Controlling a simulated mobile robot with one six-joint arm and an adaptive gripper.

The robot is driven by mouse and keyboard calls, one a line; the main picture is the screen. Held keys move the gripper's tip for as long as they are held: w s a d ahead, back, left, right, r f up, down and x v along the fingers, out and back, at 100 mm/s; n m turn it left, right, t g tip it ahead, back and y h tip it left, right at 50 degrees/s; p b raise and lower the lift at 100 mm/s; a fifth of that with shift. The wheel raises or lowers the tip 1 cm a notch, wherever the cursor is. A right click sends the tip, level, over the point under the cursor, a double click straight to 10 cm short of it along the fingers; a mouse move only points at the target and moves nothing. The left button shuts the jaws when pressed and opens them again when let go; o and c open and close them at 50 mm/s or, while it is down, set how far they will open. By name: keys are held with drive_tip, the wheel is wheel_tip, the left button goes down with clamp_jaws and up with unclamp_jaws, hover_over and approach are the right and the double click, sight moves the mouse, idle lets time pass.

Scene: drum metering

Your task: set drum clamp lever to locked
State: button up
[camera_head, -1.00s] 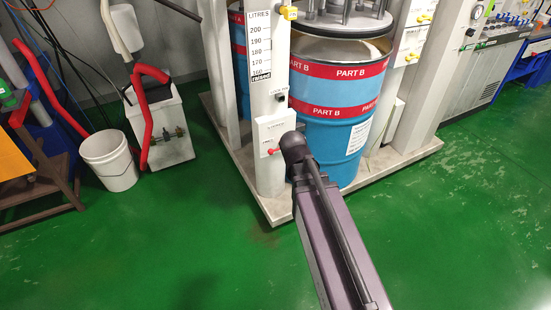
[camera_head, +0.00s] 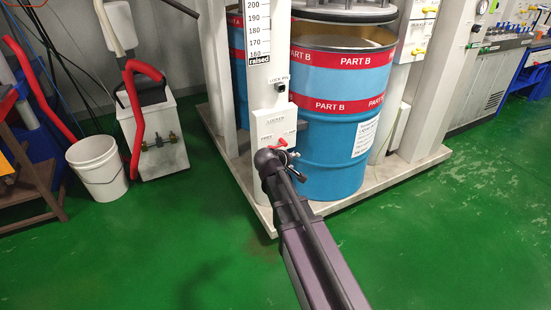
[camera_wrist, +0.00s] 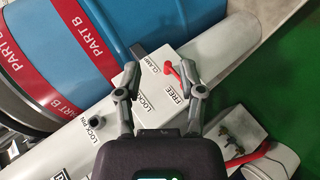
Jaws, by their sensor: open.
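The red clamp lever (camera_wrist: 174,78) is on the white box (camera_head: 264,136) fixed to the column in front of the blue drum (camera_head: 335,130). The box carries the labels FREE, LOCKED and CLAMP; the wrist view shows the lever on the side of the FREE label. My gripper (camera_wrist: 168,70) is open, with one finger on each side of the lever in that view and nothing held. The head view shows my gripper (camera_head: 288,155) just below and in front of the box, partly hiding it. Contact with the lever cannot be told.
A black LOCK PIN knob (camera_head: 280,87) sits on the column above the box. The green floor in front is clear.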

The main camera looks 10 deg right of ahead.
sight(276, 147)
drive_tip(key=w+a+f+n+t+b, duration=0.6)
drive_tip(key=w+b, duration=0.5)
drive_tip(key=b, duration=0.4)
drive_tip(key=shift+a+f+n, duration=0.8)
drive_tip(key=shift+a+f, duration=0.4)
drive_tip(key=shift+f, duration=0.1)
drive_tip(key=shift+w, duration=0.15)
drive_tip(key=b+x, duration=0.1)
drive_tip(key=x, duration=0.5)
drive_tip(key=b+x, duration=0.1)
drive_tip(key=x, duration=0.6)
drive_tip(key=shift+w+r, duration=0.15)
drive_tip(key=shift+w, duration=0.25)
clamp_jaws()
